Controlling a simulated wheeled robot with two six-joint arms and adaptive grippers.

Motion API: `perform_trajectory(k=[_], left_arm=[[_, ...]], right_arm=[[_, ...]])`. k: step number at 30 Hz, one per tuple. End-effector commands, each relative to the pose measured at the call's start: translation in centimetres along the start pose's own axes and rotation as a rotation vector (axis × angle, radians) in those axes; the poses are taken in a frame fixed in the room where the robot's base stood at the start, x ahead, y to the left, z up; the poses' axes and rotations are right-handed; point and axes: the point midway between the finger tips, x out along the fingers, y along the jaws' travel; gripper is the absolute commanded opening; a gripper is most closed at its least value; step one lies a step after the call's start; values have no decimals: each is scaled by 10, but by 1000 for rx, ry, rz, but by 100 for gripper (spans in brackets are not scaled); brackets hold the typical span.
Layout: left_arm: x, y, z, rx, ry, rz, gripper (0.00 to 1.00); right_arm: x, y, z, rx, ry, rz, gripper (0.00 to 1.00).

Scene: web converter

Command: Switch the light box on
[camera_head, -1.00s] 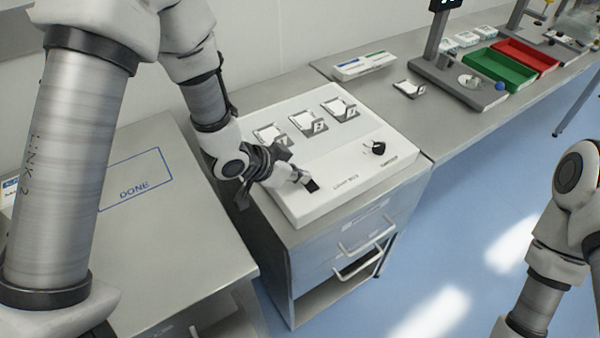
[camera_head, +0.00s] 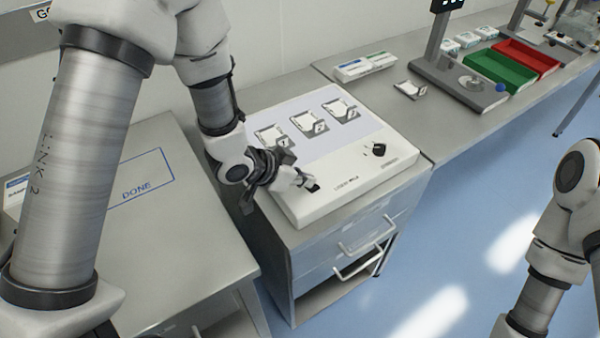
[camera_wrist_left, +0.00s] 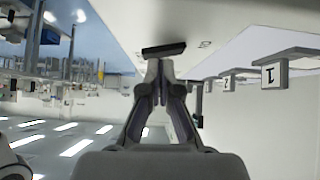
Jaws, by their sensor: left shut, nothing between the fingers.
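The light box (camera_head: 350,185) is a white slab on a grey drawer cabinet. Its upper panel (camera_head: 290,107) looks pale lavender and holds several small numbered stands. A small black rocker switch (camera_head: 313,188) sits at its front left, partly hidden by my left gripper (camera_head: 305,181). My left gripper is shut and empty, its tips at the switch. In the left wrist view the fingertips (camera_wrist_left: 160,64) are right at the dark switch (camera_wrist_left: 163,49) and seem to touch it. My right gripper is out of the picture; only part of that arm shows at the right.
A black knob (camera_head: 379,150) stands on the box's right side. A grey table marked DONE (camera_head: 160,225) is at the left. The bench behind carries a green tray (camera_head: 510,82) and a red tray (camera_head: 548,68). Blue floor is open at right.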

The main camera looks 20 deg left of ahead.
Motion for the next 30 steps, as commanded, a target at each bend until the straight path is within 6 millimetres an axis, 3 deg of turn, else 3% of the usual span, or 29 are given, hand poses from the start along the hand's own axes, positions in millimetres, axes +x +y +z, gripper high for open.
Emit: perform_trajectory(k=[8, 12, 21, 30], left_arm=[[-33, -5, -38, -4, 1, -4, 0], [-57, -11, -29, -10, 8, -6, 0], [-116, -19, -29, -6, 5, -5, 0], [-124, -19, -28, -3, 0, -4, 0]], right_arm=[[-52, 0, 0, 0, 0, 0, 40], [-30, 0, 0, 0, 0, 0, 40], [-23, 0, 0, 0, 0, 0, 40], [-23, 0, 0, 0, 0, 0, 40]])
